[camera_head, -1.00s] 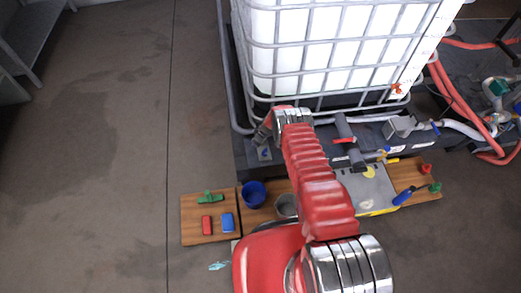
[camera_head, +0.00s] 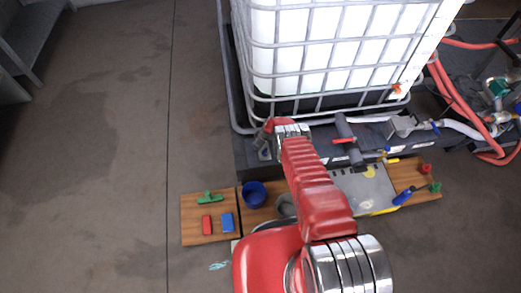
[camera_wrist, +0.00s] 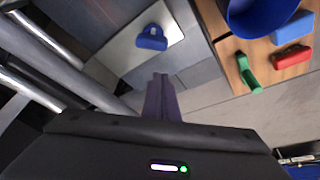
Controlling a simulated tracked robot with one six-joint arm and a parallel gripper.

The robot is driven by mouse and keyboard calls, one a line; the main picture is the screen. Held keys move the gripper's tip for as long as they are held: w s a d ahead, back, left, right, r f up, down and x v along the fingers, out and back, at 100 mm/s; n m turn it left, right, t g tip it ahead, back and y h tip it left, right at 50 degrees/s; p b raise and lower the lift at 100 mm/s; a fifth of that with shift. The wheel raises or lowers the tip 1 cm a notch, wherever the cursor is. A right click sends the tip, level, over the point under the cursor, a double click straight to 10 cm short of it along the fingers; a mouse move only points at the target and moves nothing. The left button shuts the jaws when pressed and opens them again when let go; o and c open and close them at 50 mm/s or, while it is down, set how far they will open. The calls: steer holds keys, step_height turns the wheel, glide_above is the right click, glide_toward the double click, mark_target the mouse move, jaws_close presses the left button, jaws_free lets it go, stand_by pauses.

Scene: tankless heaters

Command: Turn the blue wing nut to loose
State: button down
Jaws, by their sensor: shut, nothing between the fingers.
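The blue wing nut (camera_wrist: 152,38) shows in the wrist view, on a pale metal plate (camera_wrist: 128,48) near the top. My gripper (camera_wrist: 160,77) is below it in that view. Its dark fingers are together, with nothing between them, and a gap shows between the fingertips and the wing nut. In the head view my red arm reaches toward the base of the caged white tank, and I cannot make out the fingers or the wing nut clearly there.
Grey metal bars (camera_wrist: 60,70) run close on the left in the wrist view. A wooden board on the right holds a blue bowl (camera_wrist: 262,15), a green piece (camera_wrist: 248,73), a red block (camera_wrist: 291,57) and a blue block (camera_wrist: 293,29). The caged tank (camera_head: 320,50) stands behind.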

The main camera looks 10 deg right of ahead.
mark_target(263, 154)
steer(key=shift+s+d+f, duration=0.2)
steer(key=shift+s+d, duration=0.3)
steer(key=shift+s+d+f, duration=0.15)
steer(key=shift+s+d, duration=0.3)
steer(key=shift+d, duration=0.05)
steer(key=shift+s+d, duration=0.15)
steer(key=shift+s, duration=0.2)
stand_by(1.0)
steer(key=shift+s+d+f, duration=0.1)
steer(key=shift+s+d, duration=0.45)
steer(key=shift+d, duration=0.15)
steer(key=shift+d+n+g, duration=0.25)
steer(key=shift+n+g, duration=0.05)
steer(key=shift+n, duration=0.5)
steer(key=shift+d, duration=0.15)
steer(key=shift+w+d+n+g+y, duration=0.1)
steer(key=shift+d+n+g+y, duration=0.15)
steer(key=shift+n, duration=0.65)
steer(key=shift+w+d+n+g+y, duration=0.15)
steer(key=shift+n+g, duration=0.1)
steer(key=shift+n, duration=1.15)
steer(key=shift+s+r, duration=0.2)
